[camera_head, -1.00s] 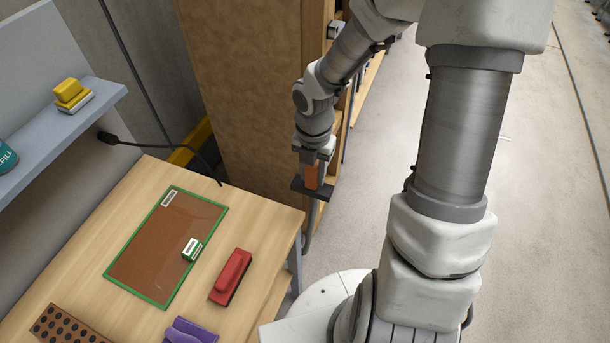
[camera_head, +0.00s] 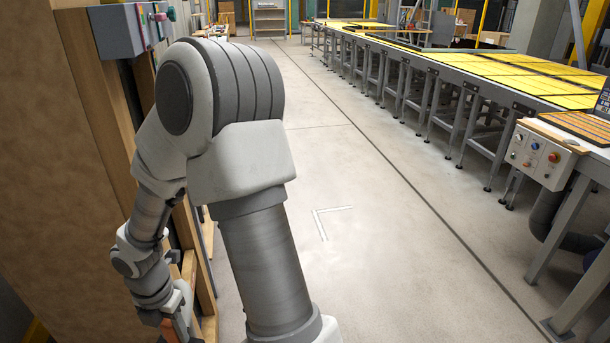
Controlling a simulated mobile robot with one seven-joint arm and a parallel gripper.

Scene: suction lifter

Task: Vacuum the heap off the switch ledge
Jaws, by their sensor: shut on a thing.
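My gripper (camera_head: 176,335) is at the bottom left, beside the brown wooden panel, and its lower end is partly cut off by the frame edge. It is shut on an orange-bodied tool (camera_head: 171,332), of which only a small orange part shows. A blue-grey switch box (camera_head: 118,32) with red and green parts on its side is mounted high on the panel at the top left, well above my gripper. I cannot make out any heap or a switch ledge in this view.
The tall brown panel (camera_head: 60,150) fills the left side. A clear concrete floor (camera_head: 370,265) runs through the middle. A conveyor line with yellow tops (camera_head: 520,72) stands along the right, with a grey control box (camera_head: 540,153) at its near end.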

